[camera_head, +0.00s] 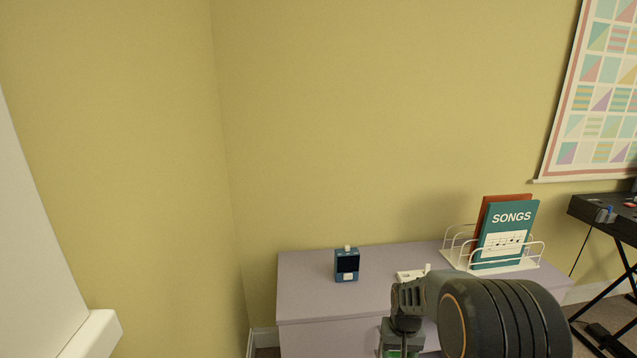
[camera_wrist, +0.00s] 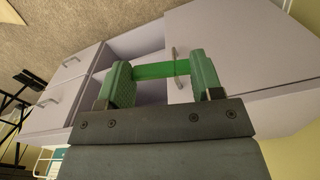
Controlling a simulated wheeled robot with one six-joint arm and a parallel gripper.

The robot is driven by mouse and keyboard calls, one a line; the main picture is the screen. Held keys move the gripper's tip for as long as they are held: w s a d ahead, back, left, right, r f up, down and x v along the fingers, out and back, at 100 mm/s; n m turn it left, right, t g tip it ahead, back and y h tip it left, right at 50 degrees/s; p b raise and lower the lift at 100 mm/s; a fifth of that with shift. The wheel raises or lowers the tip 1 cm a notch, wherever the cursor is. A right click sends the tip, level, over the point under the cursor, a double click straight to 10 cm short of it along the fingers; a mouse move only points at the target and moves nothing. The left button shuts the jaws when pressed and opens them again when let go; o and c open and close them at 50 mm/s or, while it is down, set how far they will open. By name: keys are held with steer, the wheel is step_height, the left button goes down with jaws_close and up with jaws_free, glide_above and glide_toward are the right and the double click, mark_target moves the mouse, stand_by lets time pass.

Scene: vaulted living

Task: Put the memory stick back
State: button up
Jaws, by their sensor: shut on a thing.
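My gripper (camera_wrist: 163,78) has green pads and is shut on a flat, bright green piece (camera_wrist: 160,70), which spans the gap between the fingers. It looks like the memory stick, though I cannot make out its ends. In the head view my gripper (camera_head: 397,347) points down in front of the lilac cabinet (camera_head: 310,285), partly cut off by the frame edge. A small blue device (camera_head: 347,266) with a dark screen stands upright on the cabinet top, with a small pale piece on its top. A low white object (camera_head: 409,275) lies right of it, partly hidden behind my arm.
A white wire rack (camera_head: 455,256) holds a teal songs book (camera_head: 504,235) at the cabinet's right. A dark keyboard (camera_head: 590,207) on a stand is farther right, with a small blue item (camera_head: 606,213) on it. The cabinet top's left part is clear.

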steer(key=a+f+n, duration=0.1)
steer(key=a+f, duration=0.1)
steer(key=a, duration=0.2)
step_height(320, 180, up, 14)
steer(key=s+p, duration=0.2)
steer(key=p, duration=2)
steer(key=shift+s+d+p, duration=0.2)
steer(key=shift+p, duration=0.2)
steer(key=shift+s, duration=0.1)
